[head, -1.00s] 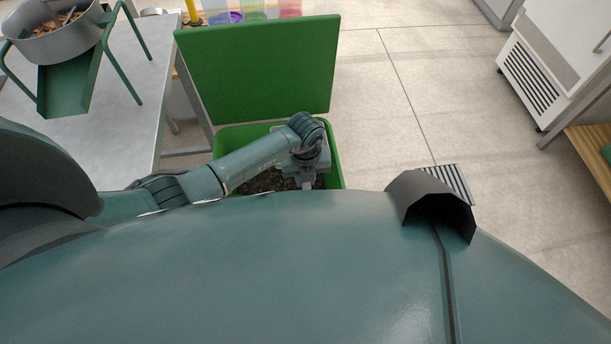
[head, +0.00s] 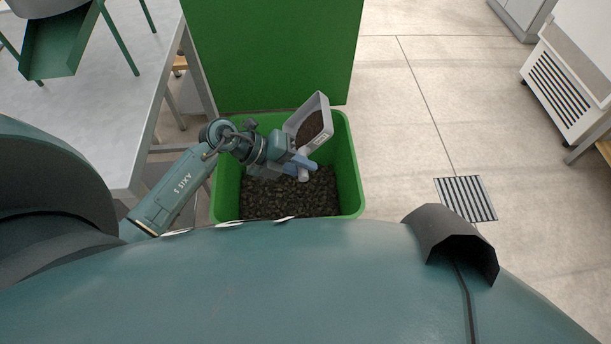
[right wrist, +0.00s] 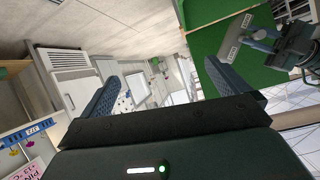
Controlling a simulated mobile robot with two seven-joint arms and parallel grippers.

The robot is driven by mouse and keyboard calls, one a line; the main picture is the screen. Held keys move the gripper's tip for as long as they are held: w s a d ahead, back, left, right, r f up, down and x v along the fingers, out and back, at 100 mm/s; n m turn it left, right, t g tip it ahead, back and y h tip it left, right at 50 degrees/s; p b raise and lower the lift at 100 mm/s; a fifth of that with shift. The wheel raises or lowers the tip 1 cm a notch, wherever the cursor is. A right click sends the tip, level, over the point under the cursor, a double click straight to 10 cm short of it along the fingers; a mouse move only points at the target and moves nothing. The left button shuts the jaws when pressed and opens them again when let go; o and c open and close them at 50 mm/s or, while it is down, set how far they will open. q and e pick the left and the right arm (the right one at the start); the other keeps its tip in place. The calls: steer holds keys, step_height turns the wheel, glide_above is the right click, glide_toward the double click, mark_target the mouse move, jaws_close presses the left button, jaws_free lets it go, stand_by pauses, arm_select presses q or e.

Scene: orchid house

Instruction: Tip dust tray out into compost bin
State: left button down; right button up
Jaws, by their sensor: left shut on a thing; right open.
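The dust tray (head: 315,116) is a pale grey tray with dark brown dust in it, tilted over the compost bin in the head view. My left gripper (head: 306,168) is shut on the tray's handle end, above the bin's opening. The compost bin (head: 356,190) is green, with its lid (head: 275,55) standing open behind and dark compost (head: 285,200) inside. In the right wrist view the tray's grey underside (right wrist: 230,46) shows in front of the green lid. My right gripper (right wrist: 172,95) is open and empty, well away from the bin.
A grey metal table (head: 110,110) with a green stand (head: 60,50) and a metal pan on it is left of the bin. A floor drain grate (head: 466,199) lies at the right. A white cabinet (head: 560,80) stands far right. The floor between is clear.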

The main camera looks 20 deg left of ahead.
arm_select(q)
steer(key=shift+s+a+f+b, duration=0.15)
steer(key=shift+f+b, duration=0.25)
steer(key=shift+b, duration=0.2)
steer(key=h+b, duration=0.1)
steer(key=b, duration=0.1)
steer(key=a+r+t+h+b, duration=0.1)
steer(key=h, duration=0.1)
steer(key=s+a+t+h+b, duration=0.1)
steer(key=b, duration=0.1)
steer(key=shift+a+r+h+b, duration=0.25)
steer(key=shift+r+h+b, duration=0.05)
steer(key=shift+r, duration=0.05)
arm_select(e)
steer(key=t, duration=0.1)
steer(key=s+d+t, duration=0.1)
steer(key=d, duration=0.1)
steer(key=shift+s+d+r+t, duration=0.15)
steer(key=shift+d+r+t, duration=0.1)
steer(key=shift+t, duration=0.15)
arm_select(q)
steer(key=shift+r+p, duration=0.3)
steer(key=shift+p, duration=0.15)
arm_select(e)
steer(key=shift+r, duration=0.4)
steer(key=shift+a, duration=0.1)
